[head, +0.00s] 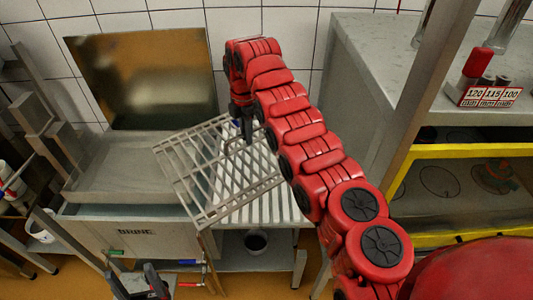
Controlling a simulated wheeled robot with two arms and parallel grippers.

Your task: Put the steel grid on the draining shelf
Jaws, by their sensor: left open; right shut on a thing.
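The steel grid (178,170) is a flat lattice with a raised handle. My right gripper (246,138) is shut on it at the handle, near the grid's upper right side. The grid appears turned at an angle to the slatted draining shelf (284,207), overlapping its left part and the right end of the brine tank. Whether the grid touches the shelf I cannot tell. My red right arm hides the shelf's right side. My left gripper (142,287) is open and empty at the bottom edge, in front of the tank.
The steel tank marked BRINE (135,231) stands left of the shelf, with a brownish metal panel (145,75) upright behind it. A dark bucket (256,241) is under the shelf. On the right are a steel cabinet (365,60) and a yellow-framed case (470,151).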

